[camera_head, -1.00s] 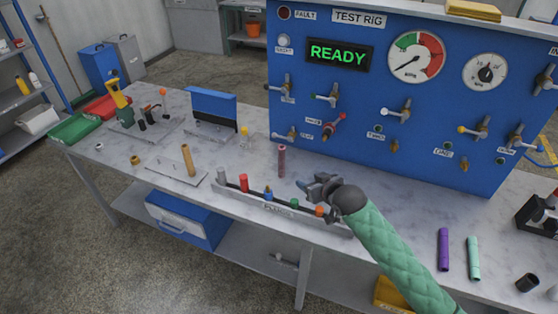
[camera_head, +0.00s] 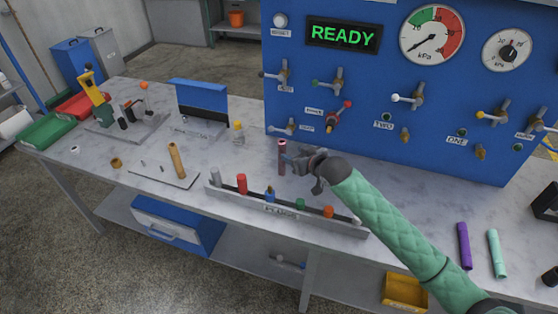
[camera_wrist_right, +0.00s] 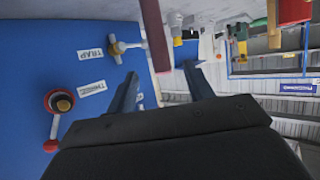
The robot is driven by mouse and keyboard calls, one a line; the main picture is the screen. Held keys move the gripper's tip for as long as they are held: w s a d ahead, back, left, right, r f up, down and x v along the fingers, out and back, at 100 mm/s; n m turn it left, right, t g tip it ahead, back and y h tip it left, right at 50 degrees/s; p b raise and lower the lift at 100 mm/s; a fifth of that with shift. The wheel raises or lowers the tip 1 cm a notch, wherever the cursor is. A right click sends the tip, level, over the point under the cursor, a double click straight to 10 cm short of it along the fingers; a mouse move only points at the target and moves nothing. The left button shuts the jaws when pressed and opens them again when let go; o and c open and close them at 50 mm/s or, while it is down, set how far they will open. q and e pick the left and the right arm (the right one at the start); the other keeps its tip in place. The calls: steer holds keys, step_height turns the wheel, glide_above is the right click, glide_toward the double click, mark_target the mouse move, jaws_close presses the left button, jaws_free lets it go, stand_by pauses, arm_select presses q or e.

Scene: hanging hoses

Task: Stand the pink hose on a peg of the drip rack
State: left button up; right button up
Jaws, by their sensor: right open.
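The pink hose (camera_head: 282,157) stands upright on the table in front of the blue test rig. My right gripper (camera_head: 294,160) is open just to its right, with the fingertips pointing at it. In the right wrist view the pink hose (camera_wrist_right: 155,36) appears between the open fingers (camera_wrist_right: 160,88), toward their far ends; I cannot tell whether they touch it. A flat plate with small pegs (camera_head: 150,173), seemingly the drip rack, lies to the left. A tan hose (camera_head: 177,160) stands upright on it, and other pegs are bare. My left gripper is not in view.
A long grey rack (camera_head: 225,202) with coloured plugs stands in front of the pink hose. The blue test rig (camera_head: 390,125) with valve levers rises behind. Purple (camera_head: 464,246) and mint (camera_head: 497,254) hoses lie at the right.

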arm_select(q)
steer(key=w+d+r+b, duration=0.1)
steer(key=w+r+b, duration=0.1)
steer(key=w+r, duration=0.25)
arm_select(e)
step_height(320, 180, down, 3)
steer(key=p, duration=0.3)
glide_above(283, 168)
steer(key=w, duration=0.1)
step_height(283, 168, down, 3)
steer(key=shift+a+r, duration=0.1)
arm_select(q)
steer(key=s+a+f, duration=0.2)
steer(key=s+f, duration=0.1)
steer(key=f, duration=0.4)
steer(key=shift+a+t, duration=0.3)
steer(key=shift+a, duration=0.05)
arm_select(e)
steer(key=shift+w+a+f, duration=0.1)
steer(key=shift+w+f, duration=0.15)
steer(key=shift+f, duration=0.05)
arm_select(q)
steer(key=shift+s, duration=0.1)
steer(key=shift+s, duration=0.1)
arm_select(e)
steer(key=c, duration=1.1)
